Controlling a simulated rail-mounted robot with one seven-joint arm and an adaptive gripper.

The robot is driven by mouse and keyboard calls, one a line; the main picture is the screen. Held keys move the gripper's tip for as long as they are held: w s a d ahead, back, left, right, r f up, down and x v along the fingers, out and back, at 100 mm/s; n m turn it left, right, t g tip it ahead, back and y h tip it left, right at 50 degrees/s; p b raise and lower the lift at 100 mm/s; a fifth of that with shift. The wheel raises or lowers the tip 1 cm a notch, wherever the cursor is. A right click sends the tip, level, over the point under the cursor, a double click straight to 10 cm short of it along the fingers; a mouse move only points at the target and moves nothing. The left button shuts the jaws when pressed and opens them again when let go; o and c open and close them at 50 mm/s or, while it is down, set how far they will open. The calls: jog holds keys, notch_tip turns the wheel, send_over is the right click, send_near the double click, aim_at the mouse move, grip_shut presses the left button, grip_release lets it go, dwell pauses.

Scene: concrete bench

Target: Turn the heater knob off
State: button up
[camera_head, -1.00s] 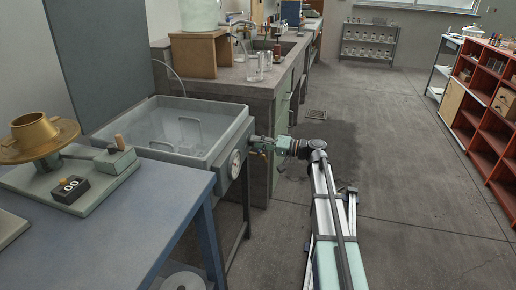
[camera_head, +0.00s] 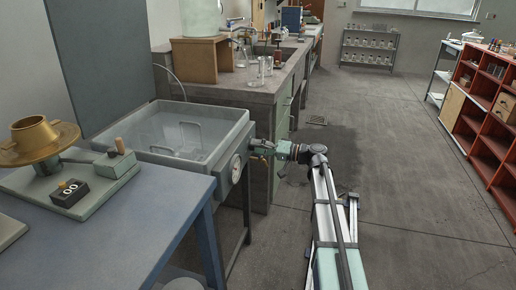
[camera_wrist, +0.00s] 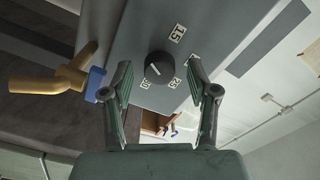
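My gripper (camera_wrist: 159,78) is open, one finger on either side of the knob. I see a gap on both sides and cannot tell the depth. In the head view my gripper (camera_head: 260,148) is small at the bath's right side, and the knob cannot be made out.
A brass tap (camera_wrist: 50,80) with a blue collar sticks out left of my gripper in the wrist view. A blue table (camera_head: 150,215) holds a brass-bowl device (camera_head: 38,140). A stone bench (camera_head: 255,92) with glassware stands behind. The floor at right is clear.

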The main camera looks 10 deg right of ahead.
jog(key=v, duration=1.2)
dwell(0.3)
